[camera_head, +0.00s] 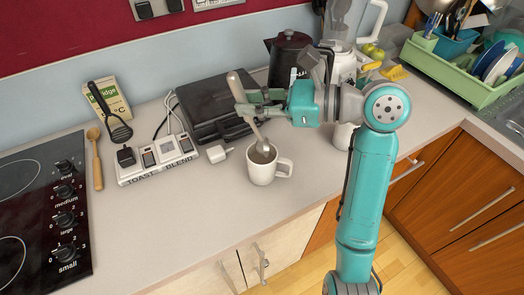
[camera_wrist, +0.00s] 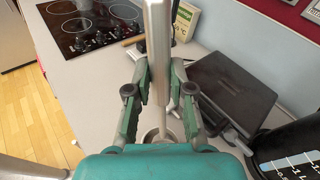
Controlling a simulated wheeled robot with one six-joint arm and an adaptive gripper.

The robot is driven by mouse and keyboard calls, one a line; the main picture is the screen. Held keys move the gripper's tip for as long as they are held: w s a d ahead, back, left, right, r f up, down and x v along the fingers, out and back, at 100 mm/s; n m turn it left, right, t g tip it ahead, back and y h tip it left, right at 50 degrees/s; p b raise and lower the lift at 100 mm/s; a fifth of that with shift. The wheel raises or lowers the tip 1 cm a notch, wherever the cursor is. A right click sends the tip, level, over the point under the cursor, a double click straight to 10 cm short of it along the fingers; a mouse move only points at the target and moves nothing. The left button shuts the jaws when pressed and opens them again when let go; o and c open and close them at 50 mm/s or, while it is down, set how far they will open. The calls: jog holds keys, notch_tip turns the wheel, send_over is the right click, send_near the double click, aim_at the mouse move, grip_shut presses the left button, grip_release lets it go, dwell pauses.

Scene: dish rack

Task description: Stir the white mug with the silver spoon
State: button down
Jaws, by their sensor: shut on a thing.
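The white mug (camera_head: 262,172) stands upright on the counter near its front edge, handle to the right. The silver spoon (camera_head: 236,86) is tilted, its handle top up and to the left. My gripper (camera_head: 246,104) is shut on the spoon's handle above the mug. In the wrist view the spoon (camera_wrist: 158,60) stands between the fingers (camera_wrist: 159,78). Part of the mug's rim (camera_wrist: 151,134) shows below them, mostly covered by my gripper.
A white toast/blend switch box (camera_head: 158,158) and a white plug (camera_head: 217,153) lie left of the mug. A black closed appliance (camera_head: 205,98) and a dark kettle (camera_head: 288,52) stand behind. The hob (camera_head: 40,215) is far left, a green dish rack (camera_head: 450,72) far right. Front-left counter is clear.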

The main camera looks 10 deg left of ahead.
aim_at(240, 79)
jog(key=shift+r, duration=2.65)
jog(key=shift+s, duration=0.1)
